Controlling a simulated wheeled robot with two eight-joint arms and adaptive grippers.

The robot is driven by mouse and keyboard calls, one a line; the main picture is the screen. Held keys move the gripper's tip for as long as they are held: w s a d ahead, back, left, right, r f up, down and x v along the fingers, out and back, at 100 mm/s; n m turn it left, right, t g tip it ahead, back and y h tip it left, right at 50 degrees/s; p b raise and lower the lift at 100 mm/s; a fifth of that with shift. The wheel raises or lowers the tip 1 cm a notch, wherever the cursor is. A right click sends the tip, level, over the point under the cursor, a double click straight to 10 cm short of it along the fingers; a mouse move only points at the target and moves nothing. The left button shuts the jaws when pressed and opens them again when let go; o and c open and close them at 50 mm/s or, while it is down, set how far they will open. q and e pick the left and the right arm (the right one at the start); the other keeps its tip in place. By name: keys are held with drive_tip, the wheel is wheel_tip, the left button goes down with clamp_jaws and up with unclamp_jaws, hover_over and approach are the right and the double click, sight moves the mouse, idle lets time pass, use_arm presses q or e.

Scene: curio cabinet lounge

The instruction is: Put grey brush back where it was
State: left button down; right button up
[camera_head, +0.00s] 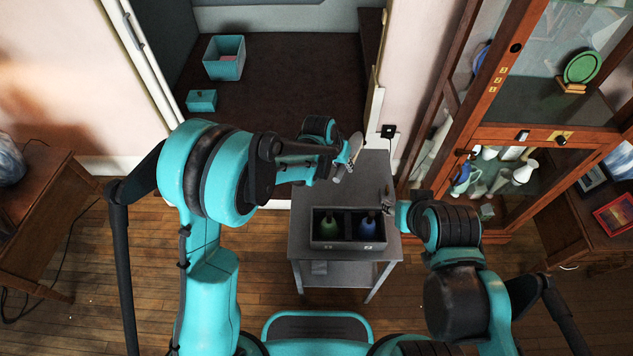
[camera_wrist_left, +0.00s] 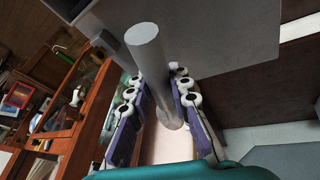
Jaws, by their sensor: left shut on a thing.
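The grey brush shows in the left wrist view as a plain grey cylinder (camera_wrist_left: 147,55) between the finger pads of my left gripper (camera_wrist_left: 160,95). In the head view my left gripper (camera_head: 343,166) is shut on it, above the back part of a grey table (camera_head: 372,170). The brush's far end is not clear. A dark two-compartment box (camera_head: 347,246) stands on the table, with a green bottle (camera_head: 329,226) in the left compartment and a blue bottle (camera_head: 368,224) in the right. My right gripper (camera_head: 388,203) is beside the box's right back corner; its fingers are too small to read.
A wooden glass cabinet (camera_head: 507,135) stands right of the table. Behind the table is a dark-floored recess with a teal basket (camera_head: 224,58) and a teal box (camera_head: 201,100). A wooden side table (camera_head: 38,215) is at left. The back of the grey table is clear.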

use_arm(q)
drive_tip(key=s+a+f+b, duration=0.1)
drive_tip(key=a+f, duration=0.1)
drive_tip(key=a, duration=0.1)
drive_tip(key=s+a+f+b, duration=0.1)
drive_tip(key=a+f, duration=0.1)
drive_tip(key=a, duration=0.2)
drive_tip(key=s+a+f+b, duration=0.1)
drive_tip(key=a+f, duration=0.2)
drive_tip(key=shift+s+a+b, duration=0.15)
drive_tip(key=shift+a+b, duration=0.15)
drive_tip(key=shift+a, duration=0.1)
drive_tip(key=shift+f+b, duration=0.85)
drive_tip(key=shift+f, duration=1.05)
drive_tip(key=shift+f, duration=0.2)
drive_tip(key=c, duration=1.5)
unclamp_jaws()
drive_tip(key=shift+o, duration=0.5)
drive_tip(key=shift+r, duration=0.1)
